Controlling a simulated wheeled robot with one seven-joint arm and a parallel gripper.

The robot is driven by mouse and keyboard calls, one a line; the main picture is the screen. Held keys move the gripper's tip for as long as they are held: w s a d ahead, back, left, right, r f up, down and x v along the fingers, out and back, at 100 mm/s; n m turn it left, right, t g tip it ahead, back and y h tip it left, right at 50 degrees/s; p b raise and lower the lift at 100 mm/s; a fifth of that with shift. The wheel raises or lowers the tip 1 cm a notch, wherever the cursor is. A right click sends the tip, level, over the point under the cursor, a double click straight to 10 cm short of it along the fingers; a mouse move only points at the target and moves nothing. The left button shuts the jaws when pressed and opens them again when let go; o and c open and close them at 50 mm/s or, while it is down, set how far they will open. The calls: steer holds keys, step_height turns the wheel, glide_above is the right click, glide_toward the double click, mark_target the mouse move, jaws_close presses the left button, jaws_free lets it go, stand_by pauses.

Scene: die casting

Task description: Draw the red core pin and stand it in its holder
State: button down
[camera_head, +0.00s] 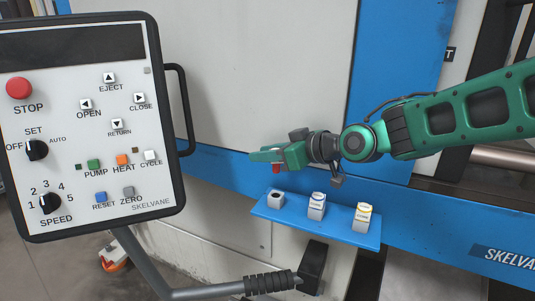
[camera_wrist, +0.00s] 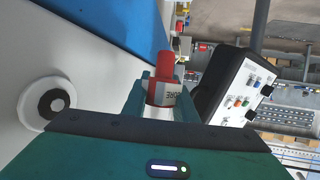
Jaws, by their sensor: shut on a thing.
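The red core pin (camera_wrist: 163,92) is between the fingers of my gripper (camera_wrist: 160,85) in the wrist view. It has a red tip and a red collar over a pale part with dark lettering. In the head view my gripper (camera_head: 265,156) is shut on it, above and slightly left of the blue shelf; a little red (camera_head: 276,169) shows beneath the fingers. On the blue shelf (camera_head: 333,231) a white block (camera_head: 277,200) with a dark top opening stands at the left end. Two more white blocks, one blue-marked (camera_head: 317,206) and one yellow-marked (camera_head: 363,216), stand to its right.
A control panel (camera_head: 88,190) with a red stop button fills the left of the head view. A padded handle bar (camera_head: 270,283) lies below the shelf. The wrist view shows a pale ring with a dark centre (camera_wrist: 50,104) on the white machine face.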

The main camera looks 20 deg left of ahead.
steer(key=shift+d, duration=0.1)
steer(key=shift+f, duration=2.85)
steer(key=shift+s+f, duration=0.15)
steer(key=shift+f, duration=1.85)
steer(key=c, duration=1.4)
jaws_free()
steer(key=shift+o, duration=0.2)
steer(key=v, duration=1)
steer(key=shift+s+d, duration=0.1)
steer(key=shift+d, duration=0.25)
